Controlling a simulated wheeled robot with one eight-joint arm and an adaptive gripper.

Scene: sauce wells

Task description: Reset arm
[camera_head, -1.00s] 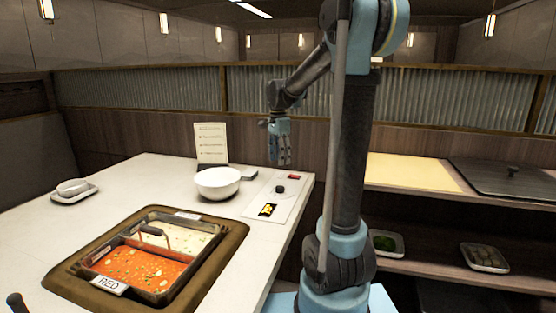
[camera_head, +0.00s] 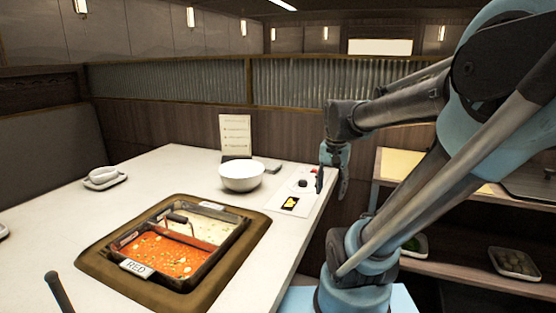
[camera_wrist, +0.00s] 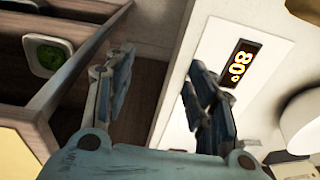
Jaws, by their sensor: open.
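My gripper (camera_head: 334,178) hangs downward at the right edge of the white table (camera_head: 180,165), above the control panel's side. In the wrist view my gripper (camera_wrist: 160,100) has its two fingers apart with nothing between them. The table edge and the floor gap lie beneath the fingers. The control panel (camera_head: 312,207) carries a black knob (camera_head: 303,183) and a lit yellow display (camera_head: 290,203). The display (camera_wrist: 240,64) also shows in the wrist view, right of the fingers.
A white bowl (camera_head: 241,178) and a menu stand (camera_head: 236,135) are close left of my gripper. A sauce tray with two wells, one labelled RED (camera_head: 137,266), sits in the table. Wooden shelves (camera_head: 470,275) with small dishes stand at the right.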

